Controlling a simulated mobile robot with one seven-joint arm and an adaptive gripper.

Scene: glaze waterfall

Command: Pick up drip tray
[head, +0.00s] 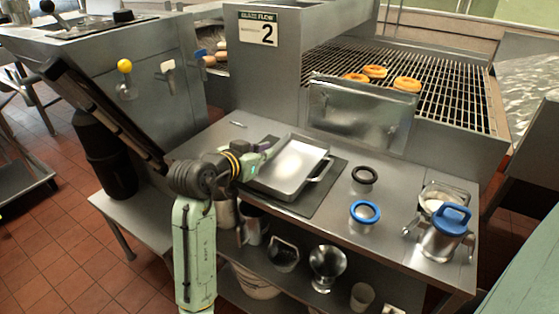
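The drip tray (300,157), a shallow rectangular metal tray with raised rims and a handle on its right side, sits on a dark mat (326,192) on the steel table. My gripper (266,151) is at the tray's left side, close to its rim. My arm comes in from the lower left and its wrist hides part of the tray's left edge. The fingers are small and partly hidden here. I cannot tell whether they touch the rim or are closed on it.
Behind the table is a steel panel (358,112) and a conveyor grate with doughnuts (406,84). Metal vessels fill the shelf below.

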